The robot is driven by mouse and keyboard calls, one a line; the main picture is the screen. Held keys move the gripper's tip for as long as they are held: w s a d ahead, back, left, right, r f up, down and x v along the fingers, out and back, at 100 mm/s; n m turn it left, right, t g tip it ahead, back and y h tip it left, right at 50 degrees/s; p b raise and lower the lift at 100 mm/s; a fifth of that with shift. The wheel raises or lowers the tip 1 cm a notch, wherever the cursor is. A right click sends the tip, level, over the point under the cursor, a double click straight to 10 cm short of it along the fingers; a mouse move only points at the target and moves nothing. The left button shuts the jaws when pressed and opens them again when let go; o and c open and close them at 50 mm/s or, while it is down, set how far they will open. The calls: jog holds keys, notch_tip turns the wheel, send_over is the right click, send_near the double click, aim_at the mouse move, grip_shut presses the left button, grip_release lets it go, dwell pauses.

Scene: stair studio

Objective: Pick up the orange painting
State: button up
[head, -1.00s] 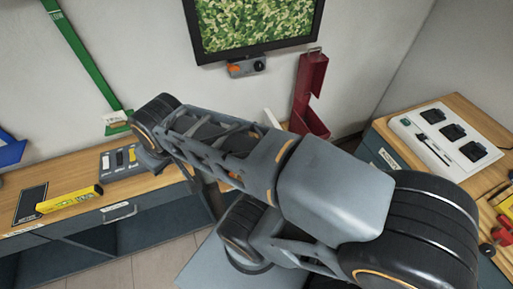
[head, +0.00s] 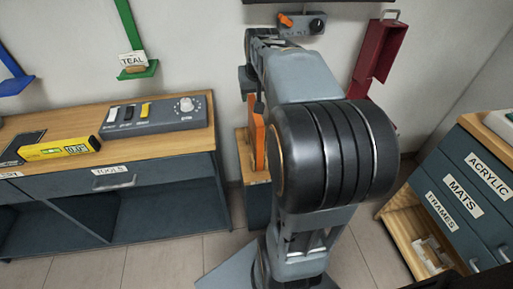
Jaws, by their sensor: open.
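An orange panel (head: 259,152), which looks like the orange painting seen at a steep angle, stands upright on a low wood-topped stand (head: 256,178) against the wall. My arm's large dark joint hides its right side. My gripper (head: 254,98) hangs at the far end of my arm, just above and beside the panel's top edge. It is small and partly hidden, and I cannot see it touching the panel. It is open, and nothing shows in it.
A wooden bench (head: 165,146) with a control box (head: 157,114) and a yellow level (head: 60,148) stands at left. A labelled drawer cabinet (head: 463,190) stands at right. A red holder (head: 380,50) hangs on the back wall. Floor (head: 165,262) is clear in front.

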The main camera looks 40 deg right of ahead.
aim_at(257, 115)
jog(key=d+f+b, duration=0.1)
jog(key=f, duration=0.1)
jog(key=w+d+f, duration=0.1)
jog(key=shift+d+f+b, duration=0.15)
jog(key=shift+f+b, duration=0.2)
jog(key=b+x, duration=0.1)
jog(key=x, duration=0.5)
jog(key=shift+d+f, duration=0.1)
jog(key=shift+f, duration=0.1)
jog(key=shift+b+x, duration=1.05)
jog(key=shift+x, duration=1.95)
jog(key=shift+s, duration=0.1)
grip_shut()
